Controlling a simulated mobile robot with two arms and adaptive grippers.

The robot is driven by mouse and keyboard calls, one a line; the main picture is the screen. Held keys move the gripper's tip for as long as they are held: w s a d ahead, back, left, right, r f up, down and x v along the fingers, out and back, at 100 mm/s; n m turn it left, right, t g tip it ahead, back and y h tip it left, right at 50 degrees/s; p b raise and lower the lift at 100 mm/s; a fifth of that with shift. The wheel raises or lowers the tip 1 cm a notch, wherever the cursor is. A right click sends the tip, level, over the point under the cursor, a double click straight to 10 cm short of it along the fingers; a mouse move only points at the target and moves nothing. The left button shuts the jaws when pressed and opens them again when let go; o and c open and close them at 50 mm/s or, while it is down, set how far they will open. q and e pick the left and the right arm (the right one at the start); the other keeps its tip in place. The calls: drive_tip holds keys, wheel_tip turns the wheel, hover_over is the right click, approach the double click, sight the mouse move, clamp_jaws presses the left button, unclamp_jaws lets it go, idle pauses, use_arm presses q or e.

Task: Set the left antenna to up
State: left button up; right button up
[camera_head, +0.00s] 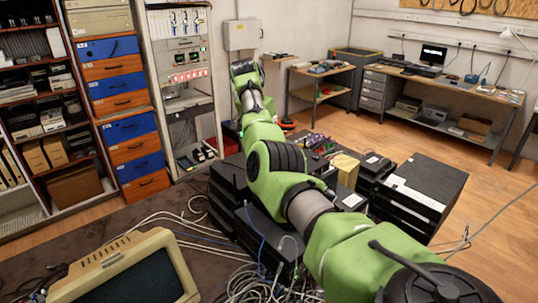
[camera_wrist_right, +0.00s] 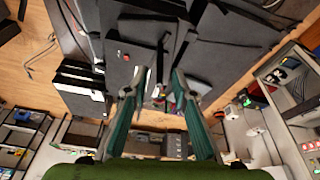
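My right arm reaches from the lower right to the far side of the black stacked devices in the head view; its gripper cannot be made out there. In the right wrist view, my right gripper (camera_wrist_right: 161,82) has its two green fingers apart, with a clear gap between the tips. A thin dark upright piece (camera_wrist_right: 160,62) shows beyond the gap; I cannot tell whether it is an antenna or whether the fingers touch it. No antenna can be picked out for certain in the head view. My left gripper is not in view.
Black device stacks (camera_head: 418,190) stand under and beside my right arm. Loose cables (camera_head: 255,285) and a beige monitor (camera_head: 125,270) lie in front. An equipment rack (camera_head: 185,85) and blue-orange drawers (camera_head: 120,105) stand behind. Wooden floor is open at right, before the desk (camera_head: 440,85).

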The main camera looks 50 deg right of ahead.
drive_tip(key=v, duration=0.5)
drive_tip(key=shift+r, duration=0.1)
drive_tip(key=shift+s, duration=0.1)
idle(0.4)
